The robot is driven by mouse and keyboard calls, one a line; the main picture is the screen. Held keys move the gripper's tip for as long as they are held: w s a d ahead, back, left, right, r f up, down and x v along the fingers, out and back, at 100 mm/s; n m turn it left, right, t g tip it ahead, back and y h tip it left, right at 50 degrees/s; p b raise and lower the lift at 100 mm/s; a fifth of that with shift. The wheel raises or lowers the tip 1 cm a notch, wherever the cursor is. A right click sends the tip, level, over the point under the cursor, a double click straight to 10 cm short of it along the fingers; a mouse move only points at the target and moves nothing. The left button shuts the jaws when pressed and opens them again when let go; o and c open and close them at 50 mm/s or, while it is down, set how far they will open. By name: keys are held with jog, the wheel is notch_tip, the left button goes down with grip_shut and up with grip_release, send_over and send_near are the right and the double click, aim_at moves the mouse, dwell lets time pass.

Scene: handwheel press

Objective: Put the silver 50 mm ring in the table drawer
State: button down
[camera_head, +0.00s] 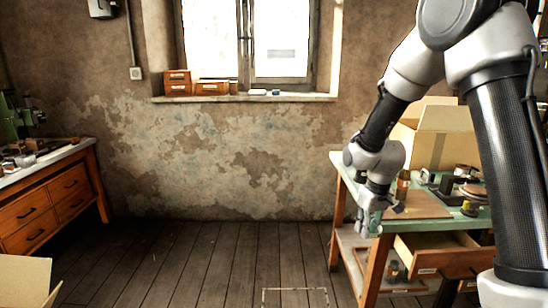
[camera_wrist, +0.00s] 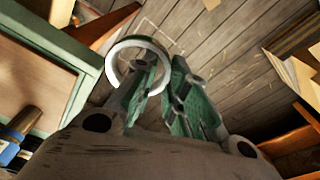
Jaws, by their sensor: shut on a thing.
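The silver ring (camera_wrist: 110,64) is held at the tips of my gripper (camera_wrist: 158,75) in the wrist view, tilted, with the plank floor behind it. The green fingers are shut on its rim. In the head view my gripper (camera_head: 369,222) hangs by the left front corner of the green-topped table (camera_head: 346,172), left of the drawer. I cannot make out the ring there. The table drawer (camera_head: 452,262) is pulled open under the tabletop at the right. Its inside shows partly, and my arm covers its right end.
An open cardboard box (camera_head: 440,135), a brown board (camera_head: 415,205) and small parts stand on the table. A lower shelf (camera_head: 352,245) holds small items. A wooden drawer bench (camera_head: 50,200) stands at the left. The plank floor between is clear.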

notch_tip(320, 180, down, 6)
jog(key=d+m, duration=0.2)
jog(key=m, duration=0.2)
jog(key=shift+w+h, duration=0.3)
jog(key=shift+w, duration=0.05)
jog(key=shift+a, duration=0.1)
